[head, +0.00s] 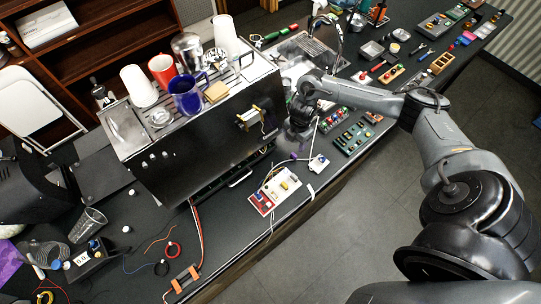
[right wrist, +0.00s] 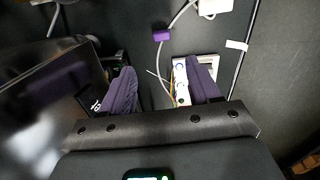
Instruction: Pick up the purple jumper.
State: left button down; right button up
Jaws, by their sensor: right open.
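The purple jumper (right wrist: 161,35) is a small purple block at the end of a grey cable in the right wrist view. It lies on the dark bench just beyond my right fingertips, roughly in line with the gap between them. In the head view the purple jumper (head: 294,156) is a tiny spot by the machine's right end. My right gripper (right wrist: 158,72) is open, with nothing between its dark purple-grey fingers. In the head view the right gripper (head: 298,132) is above the bench, beside the machine, and its fingers are hard to make out. My left gripper is not in view.
The brewer (head: 205,125), with cups on top, stands close left of my right gripper. A white board with components (head: 274,190) lies in front, and a green board (head: 354,138) lies to the right. A white plug (head: 318,163) and loose cables lie nearby.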

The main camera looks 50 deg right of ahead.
jog(key=d, duration=0.1)
send_over(294, 155)
jog(key=f, duration=0.4)
jog(key=shift+d+f, duration=0.35)
jog(key=shift+f, duration=0.05)
jog(key=shift+a+f+p, duration=0.15)
jog(key=shift+f+p, duration=0.15)
jog(key=shift+f, duration=1.1)
jog(key=shift+a+f+p, duration=0.15)
jog(key=shift+f+p, duration=0.1)
jog(key=shift+f, duration=1.1)
jog(key=c, duration=1.1)
jog(key=shift+r, duration=0.15)
